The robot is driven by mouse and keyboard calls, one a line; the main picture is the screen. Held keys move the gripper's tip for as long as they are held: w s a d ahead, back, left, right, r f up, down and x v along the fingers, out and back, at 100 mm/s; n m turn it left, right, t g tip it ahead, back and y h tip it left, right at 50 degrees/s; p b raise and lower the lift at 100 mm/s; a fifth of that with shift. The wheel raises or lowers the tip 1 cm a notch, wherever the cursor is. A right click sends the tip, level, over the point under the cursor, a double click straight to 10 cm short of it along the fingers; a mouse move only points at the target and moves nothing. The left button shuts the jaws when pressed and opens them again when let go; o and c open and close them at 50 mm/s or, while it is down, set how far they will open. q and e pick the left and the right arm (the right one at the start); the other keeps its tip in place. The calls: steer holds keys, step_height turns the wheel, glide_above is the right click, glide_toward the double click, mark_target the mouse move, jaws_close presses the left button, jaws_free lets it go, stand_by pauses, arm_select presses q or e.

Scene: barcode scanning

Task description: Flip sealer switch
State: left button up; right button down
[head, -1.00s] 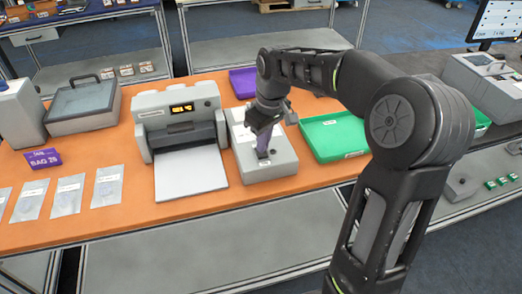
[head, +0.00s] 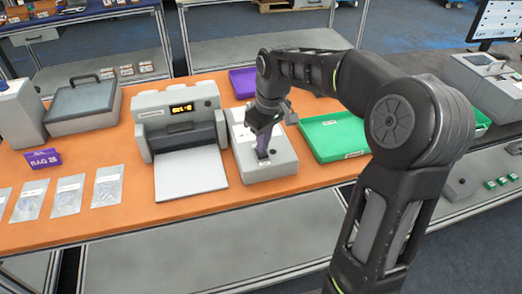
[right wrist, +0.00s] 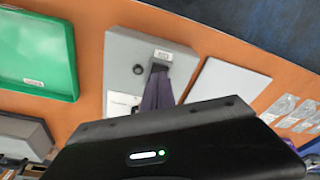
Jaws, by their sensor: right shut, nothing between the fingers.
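A low grey box (head: 272,171), apparently the sealer, stands on the orange table right of a printer-like machine. My right gripper (head: 263,153) reaches down over it, its purple-grey fingers shut and empty. In the right wrist view, the fingertips (right wrist: 159,69) are at a dark patch on the box top (right wrist: 123,50), near a small round black knob (right wrist: 138,69). Whether they touch the box, and which part is the switch, I cannot tell; the gripper hides part of the top. My left gripper is not in view.
The grey machine with a lit display (head: 181,108) and white plate stands left of the box. A green tray (head: 335,139) lies to the right, a purple bin (head: 241,84) behind. Clear bags (head: 107,187) lie at the left. The table's front strip is clear.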

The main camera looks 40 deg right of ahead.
steer(key=shift+f+b, duration=0.65)
steer(key=shift+f, duration=0.2)
stand_by(0.3)
steer(key=shift+r, duration=0.15)
step_height(320, 180, up, 7)
steer(key=p, duration=0.5)
steer(key=shift+p, duration=0.3)
stand_by(0.4)
